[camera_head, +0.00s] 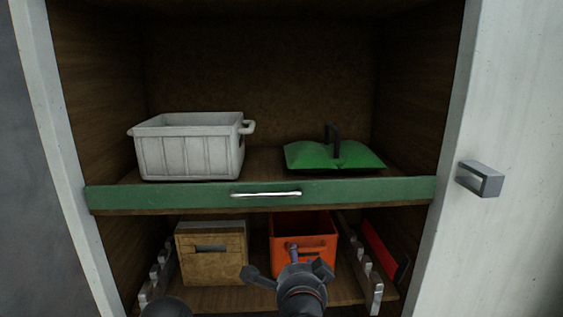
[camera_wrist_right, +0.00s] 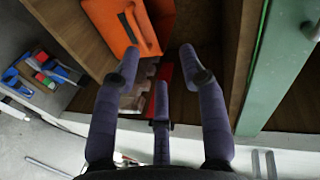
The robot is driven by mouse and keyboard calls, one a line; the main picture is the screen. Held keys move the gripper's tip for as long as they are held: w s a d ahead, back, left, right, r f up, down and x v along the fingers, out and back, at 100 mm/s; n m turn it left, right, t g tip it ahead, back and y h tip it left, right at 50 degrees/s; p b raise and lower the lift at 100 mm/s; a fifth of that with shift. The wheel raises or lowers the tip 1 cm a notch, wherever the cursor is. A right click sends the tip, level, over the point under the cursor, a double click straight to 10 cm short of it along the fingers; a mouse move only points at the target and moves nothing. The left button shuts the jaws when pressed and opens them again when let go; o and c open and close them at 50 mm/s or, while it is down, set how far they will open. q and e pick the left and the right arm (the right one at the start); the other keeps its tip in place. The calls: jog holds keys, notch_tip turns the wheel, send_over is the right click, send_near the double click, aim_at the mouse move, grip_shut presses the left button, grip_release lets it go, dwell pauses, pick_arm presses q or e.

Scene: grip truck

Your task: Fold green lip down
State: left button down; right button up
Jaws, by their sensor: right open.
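The green lip (camera_head: 350,192) runs along the whole front edge of the upper shelf, its face toward me, with a metal handle (camera_head: 266,194) at its middle. I cannot tell its exact tilt. It also shows as a green band in the right wrist view (camera_wrist_right: 270,75), at the right, apart from the fingers. My right gripper (camera_head: 290,266) is below the lip and handle, in front of the orange crate (camera_head: 320,262). Its fingers are spread and empty in the right wrist view (camera_wrist_right: 160,68). My left gripper is not identifiable; a dark rounded shape (camera_head: 167,307) shows at the bottom edge.
A white crate (camera_head: 190,155) and a green lidlike object (camera_head: 345,157) with a black handle stand on the upper shelf behind the lip. Below are a wooden box (camera_head: 212,265), notched racks (camera_head: 362,265) and a red item (camera_head: 383,252). White side panels flank the opening.

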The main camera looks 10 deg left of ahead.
jog(key=m+y+p, duration=0.1)
jog(key=m+p, duration=0.1)
jog(key=p, duration=0.3)
send_near(282, 197)
pick_arm(q)
notch_tip(282, 197, up, 7)
jog(key=shift+p, duration=0.3)
pick_arm(e)
jog(key=x, duration=0.9)
pick_arm(q)
jog(key=shift+r, duration=0.1)
pick_arm(e)
grip_shut()
